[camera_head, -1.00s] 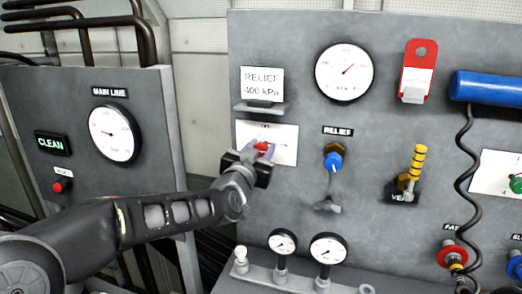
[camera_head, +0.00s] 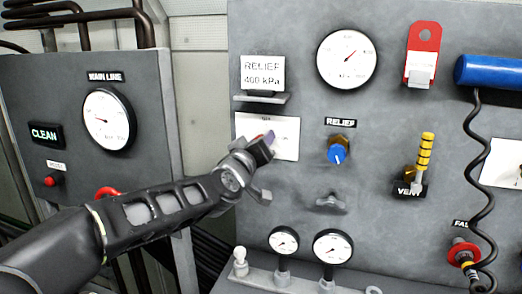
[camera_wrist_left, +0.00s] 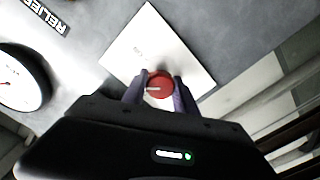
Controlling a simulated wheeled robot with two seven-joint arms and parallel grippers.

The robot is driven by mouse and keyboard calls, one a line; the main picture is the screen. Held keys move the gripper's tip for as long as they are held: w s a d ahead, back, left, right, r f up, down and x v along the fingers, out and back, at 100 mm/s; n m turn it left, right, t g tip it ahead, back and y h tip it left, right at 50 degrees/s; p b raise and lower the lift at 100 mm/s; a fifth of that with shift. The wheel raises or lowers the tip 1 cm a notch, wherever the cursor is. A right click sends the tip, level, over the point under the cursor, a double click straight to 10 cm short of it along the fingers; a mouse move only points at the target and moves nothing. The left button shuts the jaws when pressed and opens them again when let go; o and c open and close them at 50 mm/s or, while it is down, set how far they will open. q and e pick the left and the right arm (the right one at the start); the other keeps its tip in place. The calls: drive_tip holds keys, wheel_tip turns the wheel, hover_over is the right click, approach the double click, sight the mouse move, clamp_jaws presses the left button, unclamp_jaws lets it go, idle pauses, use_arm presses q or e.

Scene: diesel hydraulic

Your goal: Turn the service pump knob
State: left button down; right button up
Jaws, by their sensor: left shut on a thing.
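The red knob (camera_wrist_left: 159,85) sits on a white plate (camera_wrist_left: 190,55) and shows a pale pointer line in the left wrist view. My left gripper (camera_wrist_left: 159,90) is shut on it, one finger on each side. In the head view the left gripper (camera_head: 268,138) is at the white plate (camera_head: 287,137) and hides most of the knob; the wrist is rolled. The plate's lettering is too small to read. My right gripper is not in view.
The blue relief knob (camera_head: 338,153) is right of the plate, with a grey wing handle (camera_head: 331,203) below. The "RELIEF 400 kPa" card (camera_head: 263,73) stands on a ledge above. The yellow-striped vent lever (camera_head: 426,160) and small gauges (camera_head: 333,247) stick out from the panel.

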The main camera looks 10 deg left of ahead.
use_arm(q)
drive_tip(key=n+b, duration=0.2)
drive_tip(key=n, duration=0.2)
drive_tip(key=shift+f+n, duration=0.15)
drive_tip(key=shift+n, duration=0.15)
drive_tip(key=n+b, duration=0.1)
drive_tip(key=n, duration=0.3)
drive_tip(key=shift+b, duration=0.4)
drive_tip(key=shift+n, duration=0.4)
drive_tip(key=c, duration=1)
unclamp_jaws()
drive_tip(key=shift+o, duration=0.2)
drive_tip(key=s, duration=0.7)
drive_tip(key=shift+s+a, duration=0.3)
drive_tip(key=shift+s, duration=0.05)
